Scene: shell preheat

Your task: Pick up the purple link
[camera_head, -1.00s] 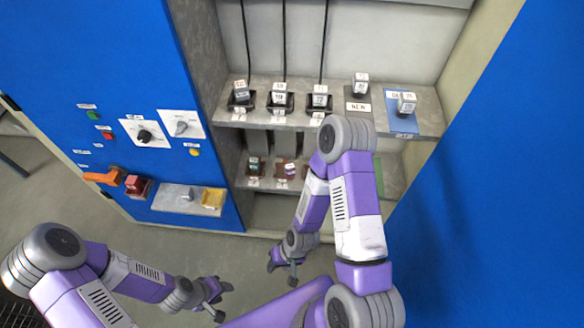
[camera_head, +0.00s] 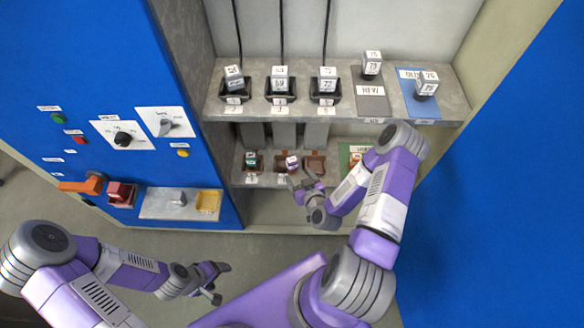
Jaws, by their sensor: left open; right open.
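The purple link (camera_head: 293,161), a small block with a white top, sits in the middle brown holder on the lower shelf. My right gripper (camera_head: 304,180) is open, just in front of and slightly right of the purple link. It looks empty, and I cannot tell whether a finger touches the link. My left gripper (camera_head: 218,283) is open and empty, low over the floor and away from the shelves.
A green link (camera_head: 251,159) stands left of the purple one; a brown holder (camera_head: 316,164) is to the right. The upper shelf (camera_head: 225,108) overhangs, with several labelled blocks. A blue panel (camera_head: 75,100) with knobs and an orange handle (camera_head: 82,186) is at left.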

